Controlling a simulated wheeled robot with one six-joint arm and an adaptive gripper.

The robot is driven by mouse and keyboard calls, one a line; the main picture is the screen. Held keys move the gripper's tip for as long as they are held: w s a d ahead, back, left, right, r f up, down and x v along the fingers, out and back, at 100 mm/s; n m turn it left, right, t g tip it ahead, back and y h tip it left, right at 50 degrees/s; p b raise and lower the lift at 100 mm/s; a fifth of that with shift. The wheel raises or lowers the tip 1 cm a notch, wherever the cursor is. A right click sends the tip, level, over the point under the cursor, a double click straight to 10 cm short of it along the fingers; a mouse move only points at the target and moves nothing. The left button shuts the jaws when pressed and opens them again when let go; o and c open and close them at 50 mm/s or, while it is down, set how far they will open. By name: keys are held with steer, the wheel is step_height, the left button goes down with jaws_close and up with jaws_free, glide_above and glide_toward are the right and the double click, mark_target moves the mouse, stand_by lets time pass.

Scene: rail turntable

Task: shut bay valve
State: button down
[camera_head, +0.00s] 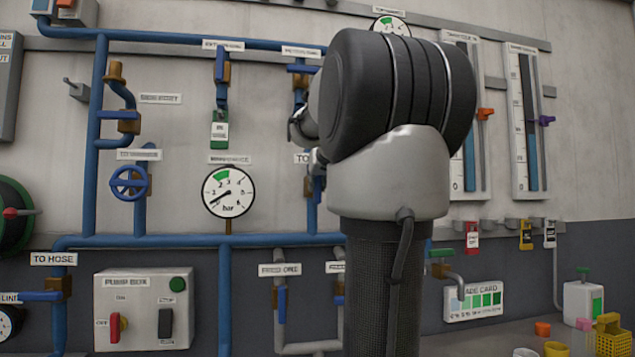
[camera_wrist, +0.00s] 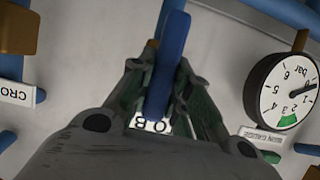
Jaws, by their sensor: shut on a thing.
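The bay valve's blue lever (camera_wrist: 170,50) shows in the wrist view, running up and down the picture between my gripper's fingers. My gripper (camera_wrist: 158,95) is shut on this lever, one finger pad on each side. A small brass part (camera_wrist: 150,50) shows behind the lever. A white label (camera_wrist: 150,124) reading "TO B", upside down and partly covered, lies just behind the fingers. In the head view the label's start (camera_head: 301,158) shows, and my gripper (camera_head: 305,142) is mostly hidden behind my arm, as is the valve.
The main gauge (camera_head: 229,191) hangs left of my arm, its needle low on the scale; it also shows in the wrist view (camera_wrist: 284,92). Blue pipes (camera_head: 190,240) and other levers surround it. A pump box (camera_head: 148,310) is at lower left, a blue handwheel (camera_head: 129,183) above it.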

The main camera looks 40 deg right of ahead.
steer(key=shift+s+d+m+t+y, duration=0.15)
steer(key=shift+m+t+y, duration=0.15)
steer(key=shift+m, duration=0.3)
steer(key=shift+d+m+t+y, duration=0.2)
steer(key=shift+m+y, duration=0.2)
steer(key=shift+m, duration=0.2)
steer(key=shift+s+d+f+m+t+y, duration=0.1)
steer(key=shift+f+m+t+y, duration=0.25)
steer(key=shift+m+t, duration=1)
steer(key=shift+s+d+f+m+t+y, duration=0.15)
steer(key=shift+m+t+y, duration=0.35)
steer(key=shift+m, duration=1.8)
steer(key=shift+d+f+m+t+y, duration=0.1)
steer(key=shift+f+m+t+y, duration=0.4)
steer(key=shift+m, duration=1.35)
steer(key=shift+r+t, duration=0.2)
steer(key=shift+t, duration=0.05)
steer(key=c, duration=1.3)
jaws_free()
